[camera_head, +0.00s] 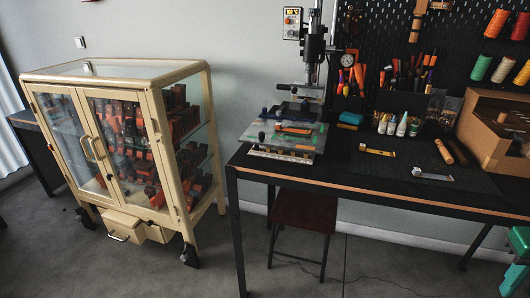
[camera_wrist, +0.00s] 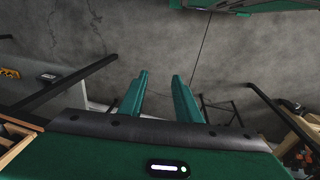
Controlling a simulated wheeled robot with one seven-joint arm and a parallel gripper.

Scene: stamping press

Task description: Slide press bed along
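The stamping press (camera_head: 313,55) stands at the left end of the black workbench, against the wall. Its bed (camera_head: 282,136) is a flat plate low at the front of the press, over a pale base. Dark blue knobs and an orange piece sit on or just above the plate. My gripper (camera_wrist: 160,75) shows in the wrist view with two green fingers apart and nothing between them. Bare floor lies beyond the fingertips. The press bed cannot be made out in the wrist view, and the gripper's fingers do not show in the head view.
A cream glass cabinet (camera_head: 130,140) on casters stands left of the workbench (camera_head: 345,185). A dark stool (camera_head: 303,211) is under the bench. Small bottles (camera_head: 401,125), tools and a wooden box (camera_head: 490,135) are on the bench. The floor in front is clear.

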